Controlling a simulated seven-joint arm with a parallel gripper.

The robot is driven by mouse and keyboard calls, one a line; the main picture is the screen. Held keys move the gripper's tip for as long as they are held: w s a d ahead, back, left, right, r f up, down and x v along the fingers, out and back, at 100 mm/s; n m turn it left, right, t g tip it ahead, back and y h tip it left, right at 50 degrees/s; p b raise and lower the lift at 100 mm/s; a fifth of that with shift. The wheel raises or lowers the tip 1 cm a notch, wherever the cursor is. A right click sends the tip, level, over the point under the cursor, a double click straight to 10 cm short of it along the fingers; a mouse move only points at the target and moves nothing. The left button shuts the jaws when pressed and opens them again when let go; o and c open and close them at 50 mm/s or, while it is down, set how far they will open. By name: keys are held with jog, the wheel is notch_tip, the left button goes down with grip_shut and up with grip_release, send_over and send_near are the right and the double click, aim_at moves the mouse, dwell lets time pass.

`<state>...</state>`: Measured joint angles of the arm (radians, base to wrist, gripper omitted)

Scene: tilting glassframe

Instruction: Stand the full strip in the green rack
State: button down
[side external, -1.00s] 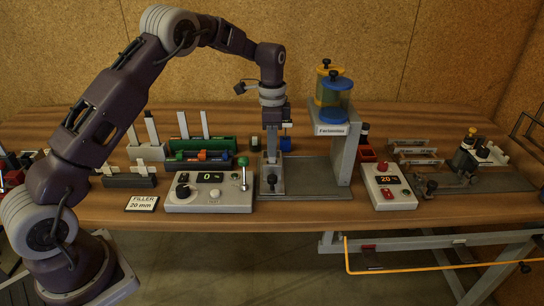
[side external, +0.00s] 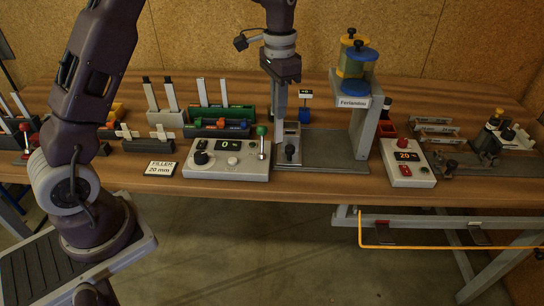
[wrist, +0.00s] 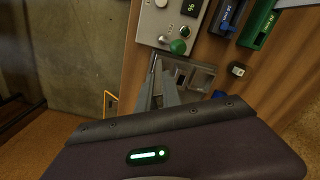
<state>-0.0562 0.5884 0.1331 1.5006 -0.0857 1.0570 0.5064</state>
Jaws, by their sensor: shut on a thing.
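The green rack (side external: 236,113) stands behind the control box, left of the filling station, with two pale strips (side external: 201,91) upright in it. It also shows at the top right of the wrist view (wrist: 260,22). My gripper (side external: 281,96) points straight down above the grey fixture (side external: 291,133) with the black knob. It is shut on a narrow pale strip (side external: 279,112), mostly hidden by the fingers. I cannot tell whether its lower end is clear of the fixture. In the wrist view my fingers (wrist: 161,84) nearly meet over the fixture.
A control box (side external: 228,160) showing 0 stands left of the fixture, with a green-topped lever (side external: 261,132). The dispenser (side external: 357,75) rises to the right. A dark rack (side external: 165,118) holds two more upright strips. Another box (side external: 407,163) shows 20.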

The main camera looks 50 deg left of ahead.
jog(key=s+d+f+n, duration=0.1)
jog(key=s+f+n, duration=0.15)
jog(key=s, duration=0.35)
jog(key=w+a+r+m, duration=0.2)
jog(key=w+a+r, duration=0.25)
jog(key=r, duration=0.25)
jog(key=w+a+m, duration=0.1)
jog(key=w+a, duration=0.3)
jog(key=a, duration=0.4)
jog(key=w+a+m, duration=0.2)
jog(key=w+a, duration=0.2)
jog(key=a, duration=0.3)
jog(key=a+f+m, duration=0.3)
jog(key=f, duration=0.8)
jog(key=shift+w+a+f, duration=0.25)
jog(key=shift+a+f, duration=0.05)
jog(key=shift+a, duration=0.1)
